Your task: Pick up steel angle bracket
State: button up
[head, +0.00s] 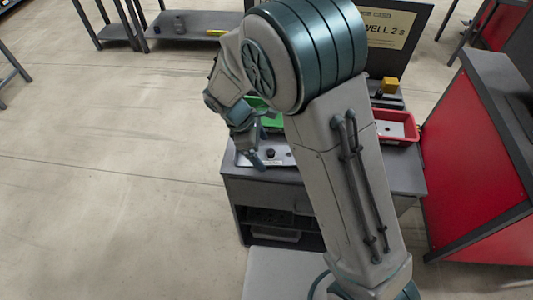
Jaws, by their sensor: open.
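My gripper (260,160) hangs pointing down over the left part of the grey workbench (405,168). It is open, close above or beside a light metal plate (283,157) with a small dark knob. I cannot tell whether it touches the plate. No steel angle bracket can be made out; my arm covers much of the bench top, and the bracket may be hidden behind it.
A green tray (272,120) shows partly behind my arm. A red bin (398,127) stands at the bench's right, with a yellow block (389,86) behind it. A red-panelled cabinet (475,165) stands close on the right. The floor at left is clear.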

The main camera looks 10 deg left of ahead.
jog(key=shift+d+f, duration=0.3)
jog(key=shift+f, duration=0.3)
jog(key=c, duration=1.3)
jog(key=shift+r, duration=0.2)
jog(key=shift+w+r, duration=0.1)
jog(key=shift+r, duration=0.8)
notch_tip(320, 180, up, 2)
jog(key=shift+r, duration=0.1)
jog(key=shift+s+d+r+b, duration=0.15)
jog(key=shift+d+r, duration=1)
jog(key=shift+d, duration=0.8)
jog(key=shift+s+d+r+b, duration=0.1)
jog(key=shift+d+r, duration=1)
jog(key=shift+d, duration=0.85)
jog(key=shift+s+d+r+b, duration=0.15)
jog(key=shift+d+r, duration=1)
jog(key=shift+d, duration=0.8)
